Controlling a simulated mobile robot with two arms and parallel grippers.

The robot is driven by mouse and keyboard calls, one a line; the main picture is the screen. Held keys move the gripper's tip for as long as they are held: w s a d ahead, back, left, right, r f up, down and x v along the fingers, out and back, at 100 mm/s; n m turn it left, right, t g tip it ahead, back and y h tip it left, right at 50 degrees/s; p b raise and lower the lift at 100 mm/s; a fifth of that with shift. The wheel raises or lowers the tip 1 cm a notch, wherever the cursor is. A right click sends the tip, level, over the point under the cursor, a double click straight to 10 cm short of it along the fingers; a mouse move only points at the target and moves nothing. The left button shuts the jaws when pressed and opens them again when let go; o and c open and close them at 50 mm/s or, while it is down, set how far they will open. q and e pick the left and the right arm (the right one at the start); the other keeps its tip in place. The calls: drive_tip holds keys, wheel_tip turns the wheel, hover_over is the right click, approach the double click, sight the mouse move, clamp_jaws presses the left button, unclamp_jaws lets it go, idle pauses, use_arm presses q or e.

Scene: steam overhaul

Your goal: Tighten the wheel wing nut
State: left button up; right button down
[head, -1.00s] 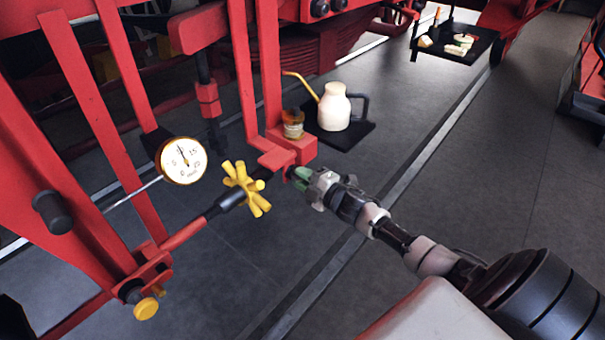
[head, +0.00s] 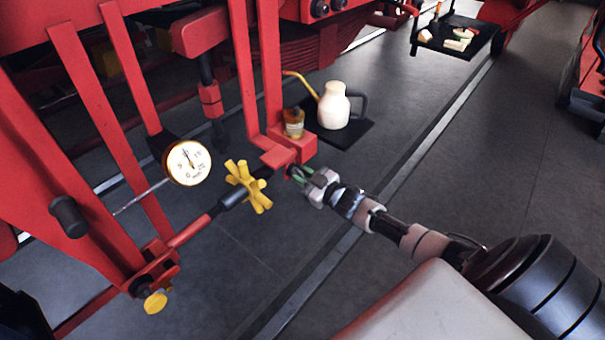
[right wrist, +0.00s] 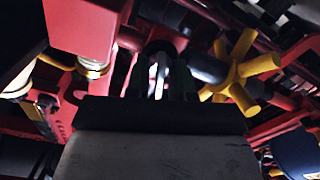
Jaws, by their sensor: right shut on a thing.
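My right gripper (head: 301,175) reaches in from the lower right to the end of a red bracket (head: 284,156). Its green-tipped fingers are shut on a small part there, which looks like the wheel wing nut. The fingers mostly hide it in the head view. In the right wrist view a bright metallic strip, apparently the wing nut (right wrist: 158,80), shows between the dark fingers. A yellow spoked handwheel (head: 245,186) is just left of the gripper, apart from it; it also shows at right in the right wrist view (right wrist: 238,73). My left gripper is not in view.
A pressure gauge (head: 188,162) and a yellow knob (head: 155,301) are at left among red bars. An amber jar (head: 293,123) stands on the bracket. Behind it a white oil can (head: 333,106) stands on a black tray (head: 352,135).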

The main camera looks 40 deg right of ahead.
drive_tip(key=shift+m, duration=1.2)
idle(0.5)
drive_tip(key=c, duration=1.2)
unclamp_jaws()
drive_tip(key=shift+c, duration=0.2)
drive_tip(key=v, duration=1)
drive_tip(key=shift+s, duration=0.35)
drive_tip(key=shift+d, duration=0.1)
